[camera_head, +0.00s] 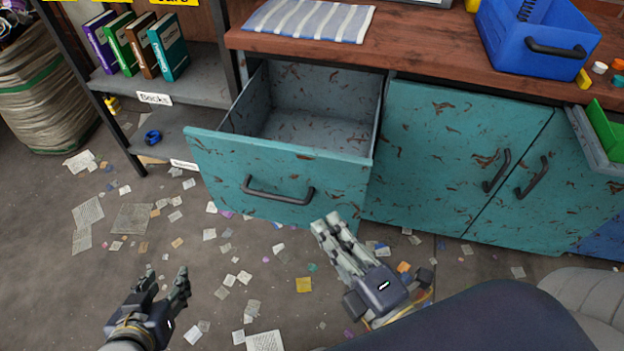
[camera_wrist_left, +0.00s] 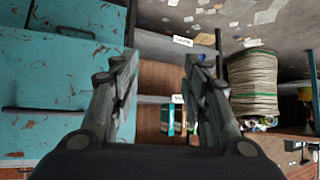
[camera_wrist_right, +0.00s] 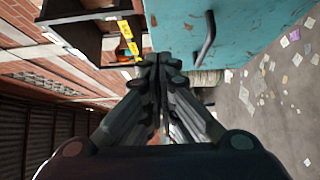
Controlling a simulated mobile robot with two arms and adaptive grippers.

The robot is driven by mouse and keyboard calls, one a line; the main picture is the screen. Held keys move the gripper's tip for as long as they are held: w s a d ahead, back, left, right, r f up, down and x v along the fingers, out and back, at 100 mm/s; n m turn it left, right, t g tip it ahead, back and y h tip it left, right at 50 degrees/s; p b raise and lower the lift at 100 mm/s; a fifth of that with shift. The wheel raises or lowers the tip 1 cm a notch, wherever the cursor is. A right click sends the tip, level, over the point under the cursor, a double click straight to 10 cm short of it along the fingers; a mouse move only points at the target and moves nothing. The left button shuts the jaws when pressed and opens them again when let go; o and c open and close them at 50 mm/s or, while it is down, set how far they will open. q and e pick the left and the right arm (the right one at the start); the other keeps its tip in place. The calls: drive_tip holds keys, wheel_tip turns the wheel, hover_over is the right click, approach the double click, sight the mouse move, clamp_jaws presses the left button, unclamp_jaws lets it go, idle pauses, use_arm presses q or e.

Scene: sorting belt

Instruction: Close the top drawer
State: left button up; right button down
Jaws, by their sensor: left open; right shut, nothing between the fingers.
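The top drawer (camera_head: 262,168) is teal with rust marks and stands pulled out from the cabinet under the wooden counter. Its inside is grey and looks empty. Its dark handle (camera_head: 278,192) is on the front face. My right gripper (camera_head: 328,222) is shut and empty, in front of the drawer's lower right corner; whether it touches the front cannot be told. In the right wrist view its fingers (camera_wrist_right: 160,62) meet beside the teal front (camera_wrist_right: 215,30). My left gripper (camera_head: 167,274) is open and empty, low and to the left, apart from the drawer.
Teal cabinet doors (camera_head: 450,150) stand to the right of the drawer. A blue bin (camera_head: 510,45) and a striped cloth (camera_head: 310,20) lie on the counter. A shelf (camera_head: 205,85) with several books stands left. Paper scraps litter the floor.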

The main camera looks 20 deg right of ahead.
drive_tip(key=p, duration=0.4)
approach(298, 159)
drive_tip(key=a, duration=0.3)
use_arm(q)
drive_tip(key=s+a+f+g, duration=0.1)
drive_tip(key=s+f+g, duration=0.1)
drive_tip(key=s, duration=0.3)
drive_tip(key=s+a+f+g+y+p, duration=0.1)
drive_tip(key=s+a+f+g, duration=0.1)
drive_tip(key=s+f+g, duration=0.1)
drive_tip(key=shift+s+a+f+g+y, duration=0.35)
drive_tip(key=shift+s+g, duration=0.45)
drive_tip(key=shift+s, duration=0.6)
use_arm(e)
drive_tip(key=shift+w+d+f, duration=0.1)
drive_tip(key=shift+w+d, duration=0.25)
drive_tip(key=shift+w, duration=0.4)
drive_tip(key=shift+w+d, duration=0.35)
drive_tip(key=shift+w, duration=0.35)
drive_tip(key=shift+w+d+f, duration=0.1)
drive_tip(key=shift+w+d, duration=0.25)
drive_tip(key=shift+w, duration=0.4)
drive_tip(key=shift+r, duration=0.1)
